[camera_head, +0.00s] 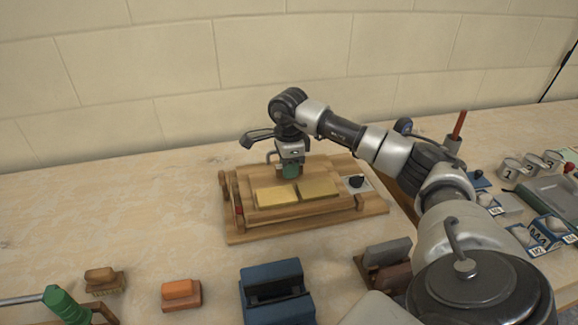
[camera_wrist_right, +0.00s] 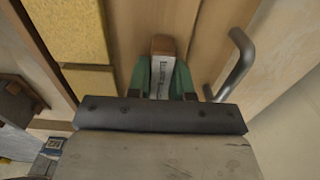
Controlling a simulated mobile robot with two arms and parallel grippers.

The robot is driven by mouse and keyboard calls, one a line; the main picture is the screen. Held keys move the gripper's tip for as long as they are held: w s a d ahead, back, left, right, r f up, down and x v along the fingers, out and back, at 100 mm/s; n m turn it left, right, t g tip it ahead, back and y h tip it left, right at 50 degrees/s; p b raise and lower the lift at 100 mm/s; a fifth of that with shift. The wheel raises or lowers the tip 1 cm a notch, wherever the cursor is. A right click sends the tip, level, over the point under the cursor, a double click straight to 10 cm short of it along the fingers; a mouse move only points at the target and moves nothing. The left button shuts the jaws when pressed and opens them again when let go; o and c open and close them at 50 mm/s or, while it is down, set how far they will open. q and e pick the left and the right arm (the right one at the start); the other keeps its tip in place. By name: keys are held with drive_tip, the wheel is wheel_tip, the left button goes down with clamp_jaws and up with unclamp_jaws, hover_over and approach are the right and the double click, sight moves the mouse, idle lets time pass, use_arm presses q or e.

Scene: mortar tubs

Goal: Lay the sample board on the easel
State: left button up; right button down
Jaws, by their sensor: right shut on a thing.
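The sample board (camera_head: 261,209) is a wooden panel with two yellow textured patches (camera_head: 278,195), over the wooden easel (camera_head: 243,236) in the head view. My right gripper (camera_head: 290,170) is at the board's far edge, pointing down. In the right wrist view its green fingers (camera_wrist_right: 162,82) are shut on a small wooden grip block with a white label (camera_wrist_right: 161,70); the yellow patches (camera_wrist_right: 85,75) show to the left. The board looks about level and within the easel's outline. I cannot tell whether it touches the easel. My left gripper is not in view.
A blue holder (camera_head: 273,293), an orange block (camera_head: 181,294) and a brush (camera_head: 104,281) stand in front. A green-handled tool (camera_head: 62,303) is front left. Numbered tubs (camera_head: 510,170) and blue-labelled boxes stand right.

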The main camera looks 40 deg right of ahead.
drive_tip(key=shift+f, duration=0.1)
drive_tip(key=c, duration=1)
unclamp_jaws()
wheel_tip(320, 180, up, 12)
